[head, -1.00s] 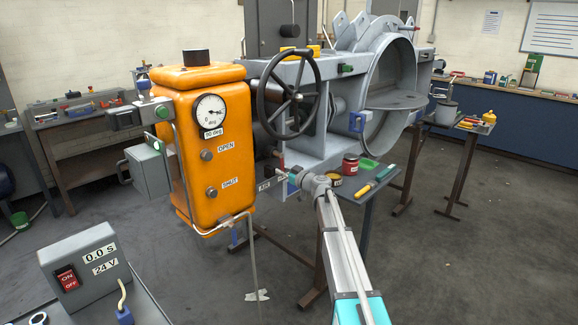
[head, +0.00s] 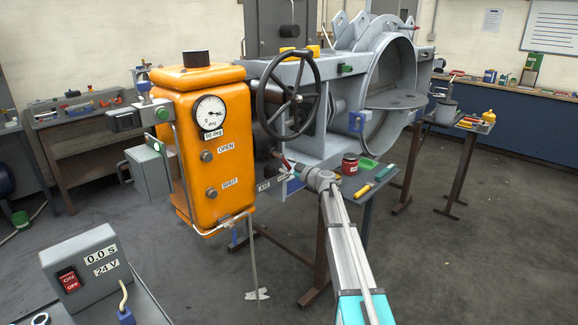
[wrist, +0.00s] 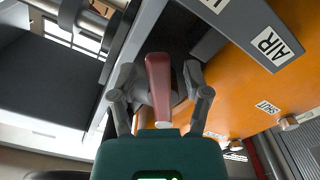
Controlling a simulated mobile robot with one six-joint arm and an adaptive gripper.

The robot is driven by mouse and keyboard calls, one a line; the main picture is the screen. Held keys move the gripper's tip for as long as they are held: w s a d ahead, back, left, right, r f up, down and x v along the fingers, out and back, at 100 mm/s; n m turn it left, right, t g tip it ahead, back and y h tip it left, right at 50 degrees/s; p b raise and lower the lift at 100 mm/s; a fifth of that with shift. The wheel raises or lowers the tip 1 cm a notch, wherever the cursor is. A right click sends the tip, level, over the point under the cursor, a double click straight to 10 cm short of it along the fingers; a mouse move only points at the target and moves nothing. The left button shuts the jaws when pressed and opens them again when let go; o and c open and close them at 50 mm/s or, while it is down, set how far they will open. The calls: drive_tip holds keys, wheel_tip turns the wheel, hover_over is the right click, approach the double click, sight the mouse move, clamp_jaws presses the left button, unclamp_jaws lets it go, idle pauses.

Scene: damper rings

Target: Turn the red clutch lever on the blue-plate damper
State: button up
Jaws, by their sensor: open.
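The red clutch lever (wrist: 158,78) lies between the two fingers of my gripper (wrist: 160,74) in the wrist view, its handle running lengthwise. The fingers are open, with a gap on either side of the lever. In the head view the lever (head: 285,162) is a small red piece below the handwheel, beside the orange actuator box (head: 225,125). My gripper (head: 282,174) is at it there, small and partly hidden by clutter. The grey damper ring (head: 377,60) stands behind to the right. A small blue piece (head: 295,186) shows near the gripper.
A black handwheel (head: 288,92) is above my gripper. The box carries a dial gauge (head: 210,113) and OPEN and SHUT labels. A side table (head: 388,190) with a red can (head: 350,164) is at the right. A grey switch box (head: 86,268) stands front left.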

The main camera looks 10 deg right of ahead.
drive_tip(key=shift+s+d, duration=0.2)
drive_tip(key=shift+s, duration=0.1)
drive_tip(key=shift+s+d, duration=0.35)
drive_tip(key=shift+s, duration=0.15)
drive_tip(key=shift+s+d, duration=0.1)
idle(0.5)
drive_tip(key=shift+v, duration=2.9)
